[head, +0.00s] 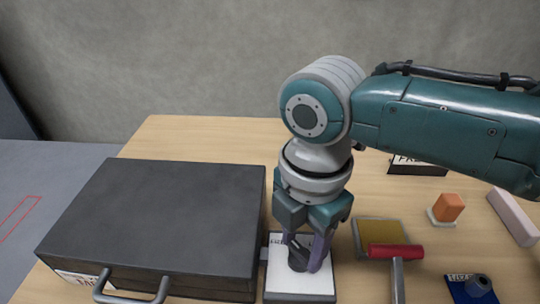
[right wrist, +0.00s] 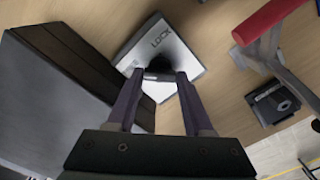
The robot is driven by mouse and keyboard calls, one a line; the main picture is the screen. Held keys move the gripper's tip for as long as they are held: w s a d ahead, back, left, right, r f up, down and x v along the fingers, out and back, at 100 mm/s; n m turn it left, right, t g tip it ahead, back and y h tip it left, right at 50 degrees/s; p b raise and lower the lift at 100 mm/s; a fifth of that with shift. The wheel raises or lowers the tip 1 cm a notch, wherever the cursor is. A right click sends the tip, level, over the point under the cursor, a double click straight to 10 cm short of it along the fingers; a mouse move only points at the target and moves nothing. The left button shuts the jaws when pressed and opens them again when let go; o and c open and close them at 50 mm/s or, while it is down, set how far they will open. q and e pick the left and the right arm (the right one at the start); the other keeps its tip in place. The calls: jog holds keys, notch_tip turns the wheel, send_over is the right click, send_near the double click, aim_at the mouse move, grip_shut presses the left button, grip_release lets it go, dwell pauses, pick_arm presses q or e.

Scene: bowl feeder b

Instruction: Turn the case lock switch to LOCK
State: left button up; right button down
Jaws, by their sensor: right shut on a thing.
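The dark grey case (head: 165,215) lies closed on the table at the left of the head view, with its handle (head: 132,297) toward the front. The lock switch is a white box (head: 300,285) beside the case's right side, with a dark knob (head: 298,262) on top. My right gripper (head: 308,256) points down over it, shut on the knob. In the right wrist view the white plate (right wrist: 187,58) bears the word LOCK, and the fingers (right wrist: 158,76) sit at the dark knob, partly hiding it. I cannot tell which way the knob points. My left gripper is not in view.
A red-handled tool (head: 396,252) lies right of the switch, over a tan pad (head: 368,232). Farther right are an orange block (head: 448,207), a pale pink bar (head: 513,217) and a blue plate with a dark round part (head: 475,288). A dark labelled object (head: 418,168) stands behind.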

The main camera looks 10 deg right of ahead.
jog(key=m+p, duration=0.2)
jog(key=m, duration=0.1)
jog(key=shift+r+m, duration=0.15)
jog(key=shift+m, duration=0.25)
jog(key=m+p, duration=0.2)
jog(key=m, duration=0.2)
jog(key=shift+m, duration=0.3)
jog(key=m+p, duration=0.2)
jog(key=m, duration=0.3)
jog(key=shift+m+p, duration=0.3)
jog(key=shift+m, duration=1.8)
jog(key=shift+c, duration=1.4)
grip_release()
